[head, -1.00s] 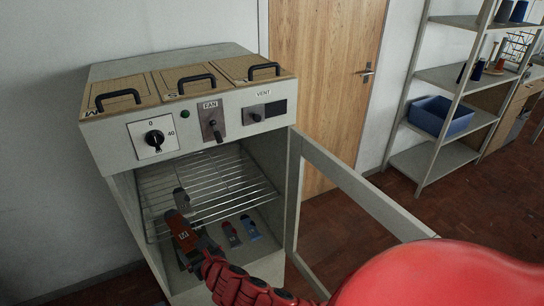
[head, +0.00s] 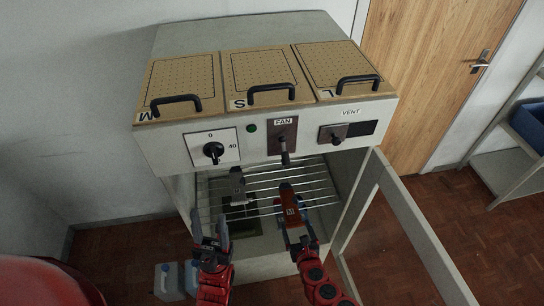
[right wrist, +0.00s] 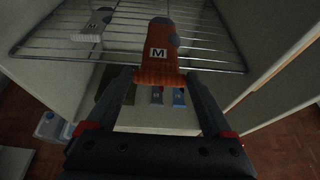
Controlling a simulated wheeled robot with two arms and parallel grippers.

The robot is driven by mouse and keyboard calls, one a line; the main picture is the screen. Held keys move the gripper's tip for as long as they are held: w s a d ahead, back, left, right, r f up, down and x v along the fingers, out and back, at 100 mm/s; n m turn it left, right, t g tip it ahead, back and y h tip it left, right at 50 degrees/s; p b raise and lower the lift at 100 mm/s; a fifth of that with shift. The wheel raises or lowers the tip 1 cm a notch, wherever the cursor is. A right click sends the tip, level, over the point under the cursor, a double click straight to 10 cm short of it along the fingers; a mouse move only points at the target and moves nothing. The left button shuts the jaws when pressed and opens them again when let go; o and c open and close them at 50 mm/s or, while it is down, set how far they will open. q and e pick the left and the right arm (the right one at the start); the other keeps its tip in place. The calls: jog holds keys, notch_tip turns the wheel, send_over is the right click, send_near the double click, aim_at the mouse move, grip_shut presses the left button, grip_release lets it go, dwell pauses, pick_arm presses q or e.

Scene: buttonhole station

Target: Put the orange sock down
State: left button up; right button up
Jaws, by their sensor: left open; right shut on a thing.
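The orange sock (head: 290,203), with a white M label and a grey patch, is at the cabinet's open front. My right gripper (head: 297,236) is shut on its near end. In the right wrist view the orange sock (right wrist: 158,62) points away from me over the wire rack (right wrist: 205,58); I cannot tell whether it touches the bars. A grey sock (head: 237,184) lies on the left of the rack (head: 318,190). My left gripper (head: 210,228) is open and empty in front of the cabinet, left of the right gripper.
A red sock (right wrist: 157,96) and a blue sock (right wrist: 179,97) lie below the rack. The cabinet door (head: 415,232) stands open at right. Three lidded bins (head: 262,78) top the cabinet. Jugs (head: 167,282) stand on the floor at lower left. The rack's right side looks clear.

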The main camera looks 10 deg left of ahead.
send_near(293, 192)
jog(key=a+f, duration=0.1)
jog(key=w+a+f, duration=0.1)
jog(key=f, duration=0.1)
jog(key=shift+w+p, duration=0.2)
jog(key=shift+p, duration=0.2)
jog(key=w, duration=0.2)
jog(key=w+b, duration=0.1)
jog(key=w, duration=0.1)
jog(key=w+f+b, duration=0.1)
jog(key=w, duration=0.1)
jog(key=shift+w+a, duration=0.35)
jog(key=shift+w, duration=0.35)
jog(key=shift+w+f+b, duration=0.15)
jog(key=shift+w+b, duration=0.2)
jog(key=shift+b, duration=0.2)
notch_tip(293, 192, down, 3)
jog(key=shift+s+b, duration=0.1)
jog(key=shift+b, duration=1.15)
jog(key=shift+f, duration=0.15)
